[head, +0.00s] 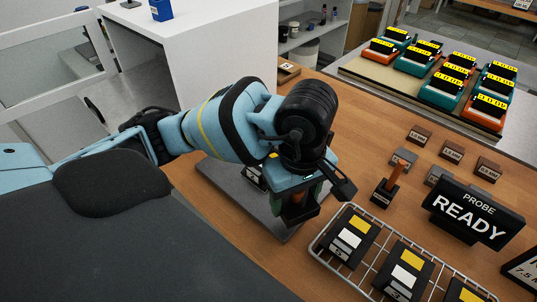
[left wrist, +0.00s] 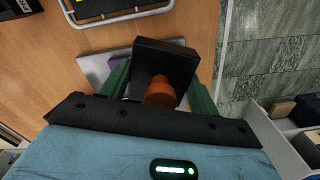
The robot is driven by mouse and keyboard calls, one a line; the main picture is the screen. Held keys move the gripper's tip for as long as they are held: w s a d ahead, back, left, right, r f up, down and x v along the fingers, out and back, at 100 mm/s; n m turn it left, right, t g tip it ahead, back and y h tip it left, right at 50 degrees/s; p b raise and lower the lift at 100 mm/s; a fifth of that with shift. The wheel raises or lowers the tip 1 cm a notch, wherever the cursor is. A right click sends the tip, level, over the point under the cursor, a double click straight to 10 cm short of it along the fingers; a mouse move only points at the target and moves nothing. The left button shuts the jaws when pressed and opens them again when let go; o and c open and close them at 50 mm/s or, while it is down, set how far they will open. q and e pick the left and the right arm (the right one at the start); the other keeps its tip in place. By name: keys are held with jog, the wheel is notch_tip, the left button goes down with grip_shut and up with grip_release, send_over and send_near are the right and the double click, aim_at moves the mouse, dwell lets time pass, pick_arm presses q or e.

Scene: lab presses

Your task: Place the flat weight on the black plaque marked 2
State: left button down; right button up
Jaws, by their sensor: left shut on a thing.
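My left gripper (head: 297,208) is shut on a black square block with an orange knob, which I take to be the flat weight; it shows best in the left wrist view (left wrist: 165,65). The green fingers (left wrist: 160,95) stand on either side of it. It is above or close to a grey base plate (head: 222,183); the gap cannot be told. A dark plaque with a white patch (head: 253,178) is partly hidden behind my gripper. Several black plaques (head: 347,235) with yellow and white patches lie in the wire rack; no 2 is readable. My right gripper is out of view.
A black sign reading "PROBE READY" (head: 472,212) stands at the right. A similar black block with an orange handle (head: 385,190) stands near small labelled blocks (head: 419,135). A tray (head: 365,78) of teal and orange devices lies at the back.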

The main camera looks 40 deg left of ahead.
pick_arm(q)
jog(key=shift+w+r, duration=0.1)
